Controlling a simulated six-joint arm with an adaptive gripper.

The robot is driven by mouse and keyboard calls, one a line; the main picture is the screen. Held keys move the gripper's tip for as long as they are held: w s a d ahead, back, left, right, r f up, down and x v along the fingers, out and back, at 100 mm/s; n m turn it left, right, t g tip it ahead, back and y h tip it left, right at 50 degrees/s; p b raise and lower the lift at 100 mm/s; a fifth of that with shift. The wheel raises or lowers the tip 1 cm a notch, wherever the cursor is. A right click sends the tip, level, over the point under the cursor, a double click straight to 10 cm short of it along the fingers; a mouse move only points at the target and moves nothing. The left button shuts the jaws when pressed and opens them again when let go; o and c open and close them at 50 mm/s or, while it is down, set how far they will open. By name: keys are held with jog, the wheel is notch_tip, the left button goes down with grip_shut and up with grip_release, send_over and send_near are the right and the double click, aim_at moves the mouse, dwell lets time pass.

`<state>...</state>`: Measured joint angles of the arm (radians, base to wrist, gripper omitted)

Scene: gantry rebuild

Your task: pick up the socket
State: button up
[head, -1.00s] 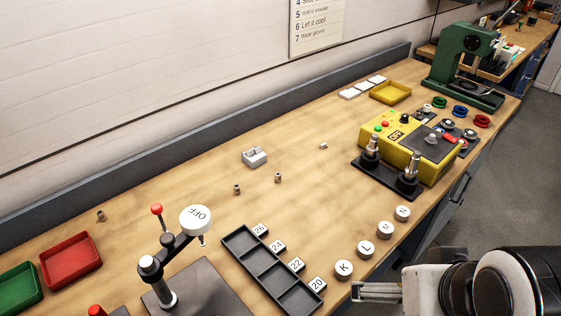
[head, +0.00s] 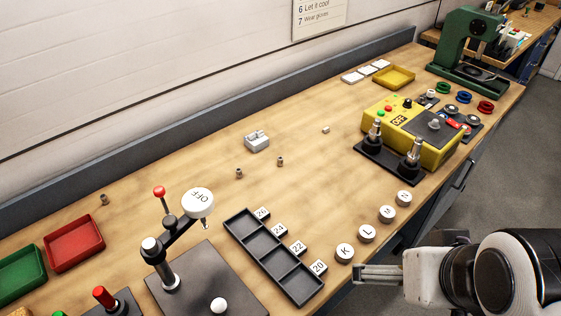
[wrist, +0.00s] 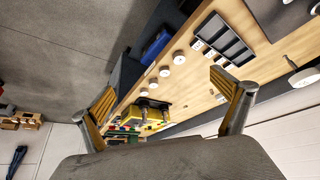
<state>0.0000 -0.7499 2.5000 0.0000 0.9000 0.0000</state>
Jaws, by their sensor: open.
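Small metallic socket-like pieces lie on the wooden bench in the head view. Two stand near the middle, a left one (head: 239,173) and a right one (head: 280,161). Another small piece (head: 104,199) is at the far left, and a small pale one (head: 326,130) lies further right. I cannot tell which is the task's socket. My gripper (head: 358,274) is at the bench's front edge, lower right, well apart from these pieces. In the wrist view its two fingers (wrist: 165,92) are spread wide with nothing between them.
A grey block (head: 257,142) sits behind the pieces. A yellow control box (head: 450,154) is right. The bench middle is mostly clear.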

jog(key=c, duration=2)
